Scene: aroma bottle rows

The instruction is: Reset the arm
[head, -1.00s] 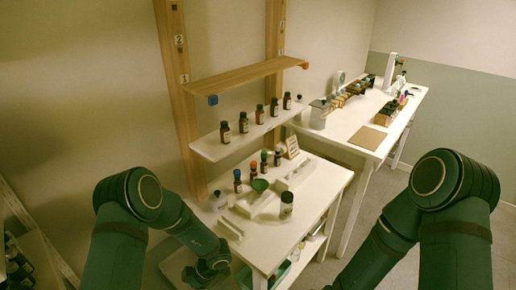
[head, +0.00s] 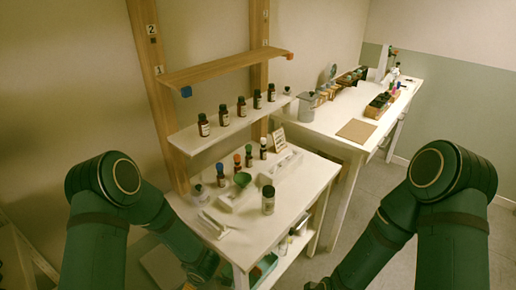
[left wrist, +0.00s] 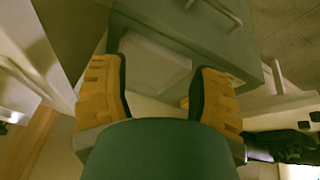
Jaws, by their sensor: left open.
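My left arm comes in from the left in the head view, and its gripper (head: 205,266) hangs low in front of the white workbench (head: 315,180). The gripper is small and dark there. In the left wrist view the yellow-padded fingers of the left gripper (left wrist: 160,85) are spread apart with nothing held between them. My right arm comes in from the right. Its end shows only as a dark bit (head: 318,284) at the bottom edge of the head view, so its jaws cannot be judged.
Several dark bottles (head: 241,107) stand in a row on the white shelf (head: 185,143). Coloured-cap bottles, a green funnel (head: 242,179) and a jar (head: 268,200) stand on the workbench. A second white table (head: 330,122) at the back right holds boxes and a brown board (head: 356,131).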

